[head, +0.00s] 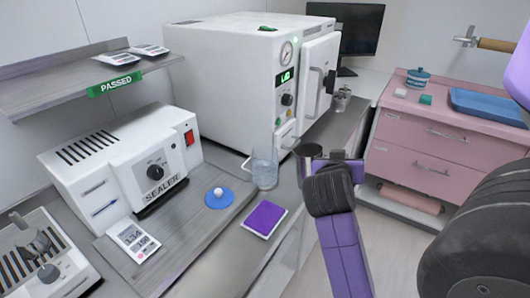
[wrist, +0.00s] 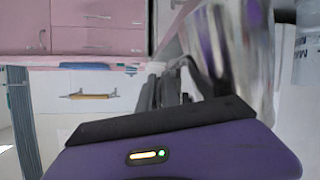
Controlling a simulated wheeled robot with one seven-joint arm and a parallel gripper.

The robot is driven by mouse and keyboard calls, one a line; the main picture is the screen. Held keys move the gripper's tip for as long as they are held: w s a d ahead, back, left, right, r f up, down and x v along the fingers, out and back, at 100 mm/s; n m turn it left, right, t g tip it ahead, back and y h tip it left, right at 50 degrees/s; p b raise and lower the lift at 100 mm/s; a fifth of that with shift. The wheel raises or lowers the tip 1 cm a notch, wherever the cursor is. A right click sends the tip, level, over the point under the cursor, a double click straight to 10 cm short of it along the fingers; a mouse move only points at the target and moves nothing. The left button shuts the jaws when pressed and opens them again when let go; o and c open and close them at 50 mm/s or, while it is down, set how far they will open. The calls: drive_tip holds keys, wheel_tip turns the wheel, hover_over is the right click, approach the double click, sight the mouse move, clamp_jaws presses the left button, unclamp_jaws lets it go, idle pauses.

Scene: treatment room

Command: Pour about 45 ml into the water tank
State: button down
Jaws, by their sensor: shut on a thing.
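My gripper (head: 322,160) is shut on a shiny metal cup (head: 307,156), held above the counter's right edge. The cup fills the upper right of the wrist view (wrist: 242,45), close up; what is inside it is hidden. A clear jug with a handle (head: 265,170) stands upright on the counter to the left of the cup, apart from it. The white autoclave (head: 225,70) stands behind, with a lit green display and a small protruding white part (head: 286,135) low on its front. I cannot tell for certain which part is the water tank.
The white sealer (head: 125,165) is at left. A small metal vessel (head: 342,98) stands behind. The pink cabinet (head: 425,135) is at right, with clear floor before it.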

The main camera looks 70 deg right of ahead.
drive_tip(key=w+r+n+p, duration=0.1)
drive_tip(key=r+p, duration=0.1)
drive_tip(key=w+r+n+g+p, duration=0.1)
drive_tip(key=w+r+p, duration=0.1)
drive_tip(key=w+r+n+g+p, duration=0.1)
drive_tip(key=r+p, duration=0.1)
drive_tip(key=shift+w+r+n, duration=0.1)
drive_tip(key=shift+w+n, duration=0.2)
drive_tip(key=shift+w, duration=0.05)
drive_tip(key=r+p, duration=0.1)
drive_tip(key=w+r+n+g+p, duration=0.1)
drive_tip(key=r+n+p, duration=0.1)
drive_tip(key=shift+w+g+h, duration=0.3)
drive_tip(key=shift+h, duration=0.1)
drive_tip(key=shift+w+r+n+g+p, duration=0.4)
drive_tip(key=shift+w+r+n+p, duration=0.15)
drive_tip(key=shift+r+n+p, duration=0.25)
drive_tip(key=shift+w+d+r+n+h+p, duration=0.1)
drive_tip(key=shift+w+r+n+h+p, duration=0.2)
drive_tip(key=shift+w+n+p, duration=0.15)
drive_tip(key=shift+w, duration=0.15)
drive_tip(key=shift+w+r+n+g, duration=0.25)
drive_tip(key=shift+w+r+g, duration=0.05)
drive_tip(key=shift+g, duration=0.1)
drive_tip(key=shift+w+r+n+p, duration=0.2)
drive_tip(key=shift+w+n+p, duration=0.1)
drive_tip(key=shift+w+p, duration=0.35)
idle(0.7)
